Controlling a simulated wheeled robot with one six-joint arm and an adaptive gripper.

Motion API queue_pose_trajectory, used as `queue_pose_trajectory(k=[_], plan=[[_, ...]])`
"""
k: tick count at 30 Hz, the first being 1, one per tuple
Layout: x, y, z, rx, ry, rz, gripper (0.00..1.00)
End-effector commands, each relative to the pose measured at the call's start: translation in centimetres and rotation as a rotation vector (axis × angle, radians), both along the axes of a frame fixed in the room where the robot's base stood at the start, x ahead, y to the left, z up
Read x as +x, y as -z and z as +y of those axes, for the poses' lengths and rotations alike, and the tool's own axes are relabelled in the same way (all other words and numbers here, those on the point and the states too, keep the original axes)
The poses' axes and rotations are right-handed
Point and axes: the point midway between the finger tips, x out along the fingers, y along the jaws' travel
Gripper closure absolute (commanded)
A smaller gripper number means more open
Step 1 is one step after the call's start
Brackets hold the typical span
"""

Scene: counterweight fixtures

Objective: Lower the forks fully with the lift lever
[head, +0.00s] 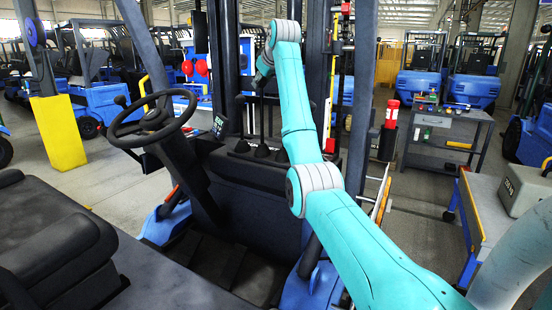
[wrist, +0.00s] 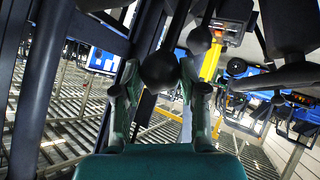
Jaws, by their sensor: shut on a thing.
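Several black control levers rise from dark boots (head: 262,150) on the forklift's dash, right of the steering wheel. My gripper (head: 262,78) is at the top of these levers, its fingertips small in the head view. In the wrist view my gripper (wrist: 159,78) has one finger on each side of a round black lever knob (wrist: 159,68) and is shut on it. A second black knob (wrist: 199,40) is close by to the right, outside the fingers. No label shows which lever is the lift lever. The forks cannot be made out in either view.
The steering wheel (head: 152,118) stands left of the levers. Dark mast uprights (head: 224,60) rise beyond the dash. The seat (head: 55,240) is at lower left. A grey cart (head: 448,135) and several blue forklifts stand further off at right.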

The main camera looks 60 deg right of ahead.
Motion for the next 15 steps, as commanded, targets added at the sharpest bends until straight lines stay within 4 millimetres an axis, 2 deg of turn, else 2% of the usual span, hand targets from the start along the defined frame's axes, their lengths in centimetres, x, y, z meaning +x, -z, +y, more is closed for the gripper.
queue_pose_trajectory(k=[4,5,8,15], plan=[[0.09,-0.04,0.1,0.0,-0.003,-0.001,0.78],[0.1,-0.05,0.1,0.0,-0.003,-0.001,0.53],[0.1,-0.02,0.1,0.0,-0.002,0.0,0.29],[0.09,0.02,0.07,0.0,-0.002,0.0,0.29]])
